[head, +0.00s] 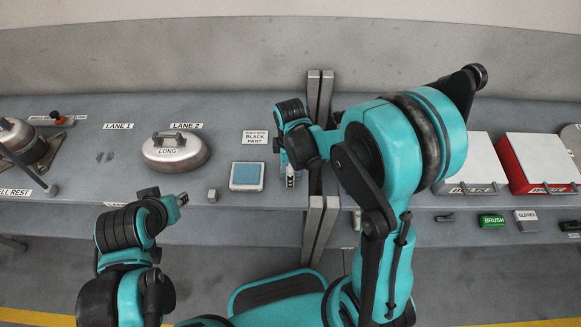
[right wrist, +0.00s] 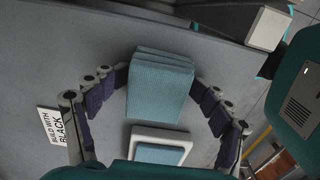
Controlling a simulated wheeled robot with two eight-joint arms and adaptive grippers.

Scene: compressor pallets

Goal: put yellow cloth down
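No yellow cloth shows in either view. In the right wrist view a folded blue-green cloth (right wrist: 160,88) lies between the fingers of my right gripper (right wrist: 160,80). The purple finger pads curve in and their tips meet the cloth's two sides. In the head view my right gripper (head: 290,178) is over the bench, just right of the white tray with a blue pad (head: 247,188); the cloth is hidden there. My left gripper (head: 181,200) is in front of the bench, at the lower left, with no object visible in it; its finger gap is too small to judge.
The tray also shows in the right wrist view (right wrist: 190,138), close beside the cloth. A label (right wrist: 55,127) lies nearby. A round LONG weight (head: 175,155) stands left of the tray. A grey upright divider (head: 316,215) is close to the right gripper. White and red boxes (head: 535,165) stand farther right.

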